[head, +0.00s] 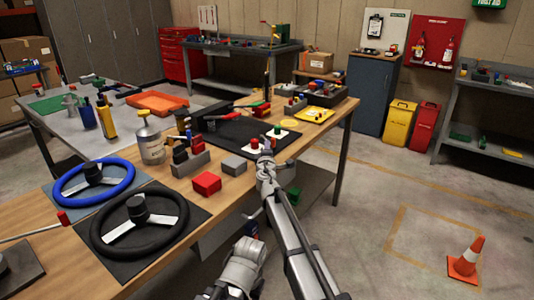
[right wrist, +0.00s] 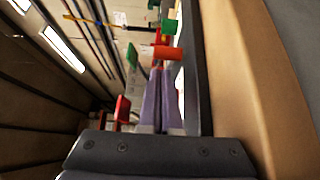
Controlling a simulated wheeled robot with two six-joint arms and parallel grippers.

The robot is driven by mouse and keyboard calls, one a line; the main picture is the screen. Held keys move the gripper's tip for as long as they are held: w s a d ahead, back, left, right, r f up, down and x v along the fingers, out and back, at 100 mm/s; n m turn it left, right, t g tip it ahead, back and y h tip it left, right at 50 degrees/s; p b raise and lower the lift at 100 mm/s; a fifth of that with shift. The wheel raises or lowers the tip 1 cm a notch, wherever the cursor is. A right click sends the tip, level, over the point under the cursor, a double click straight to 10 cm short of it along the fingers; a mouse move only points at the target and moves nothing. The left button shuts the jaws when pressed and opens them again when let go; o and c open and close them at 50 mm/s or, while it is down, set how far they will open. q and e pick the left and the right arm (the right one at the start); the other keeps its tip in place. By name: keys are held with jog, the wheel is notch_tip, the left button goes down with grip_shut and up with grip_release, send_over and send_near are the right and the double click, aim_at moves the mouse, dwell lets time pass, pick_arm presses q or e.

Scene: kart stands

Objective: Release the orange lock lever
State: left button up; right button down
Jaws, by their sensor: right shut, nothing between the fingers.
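My right gripper (head: 267,149) is at the front edge of the workbench, by a white plate with a red knob (head: 254,144) and a green knob (head: 277,132). In the right wrist view its two purple-grey fingers (right wrist: 160,72) are together with nothing between them. Just past the fingertips is an orange-red cylindrical piece (right wrist: 166,53), with a green piece (right wrist: 169,27) beyond. I cannot tell whether the orange-red piece is the lock lever or a knob, nor whether the fingers touch it. My left gripper is not in view.
The wooden workbench (head: 150,245) holds a blue steering wheel (head: 95,180), a black steering wheel (head: 140,222), a red block (head: 207,183), a grey block (head: 235,164) and a metal can (head: 150,142). A yellow tray (head: 314,114) lies farther back. Open floor is at the right, with a traffic cone (head: 466,260).

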aim_at(277, 151)
jog(key=shift+w, duration=0.6)
jog(key=shift+w+d, duration=0.1)
jog(key=shift+d, duration=0.55)
jog(key=shift+d+y, duration=0.4)
jog(key=n+y, duration=0.1)
jog(key=d+n+y, duration=0.1)
jog(key=y, duration=0.1)
jog(key=w+n+y, duration=0.1)
jog(key=shift+w+d+n+g+y, duration=0.1)
jog(key=shift+d+n+g+y, duration=0.2)
jog(key=shift+d+g+y, duration=0.1)
jog(key=w+d+n+g+y, duration=0.1)
jog(key=y, duration=0.1)
jog(key=w+d+n+g+y, duration=0.1)
jog(key=w+d+n+y, duration=0.1)
jog(key=n+y, duration=0.1)
jog(key=shift+g+y, duration=0.3)
jog(key=shift+g, duration=0.1)
jog(key=shift+w+d, duration=0.7)
jog(key=shift+w, duration=0.15)
jog(key=shift+w+d+r, duration=0.1)
jog(key=shift+w+d, duration=0.05)
jog(key=shift+w, duration=0.05)
jog(key=shift+s, duration=0.1)
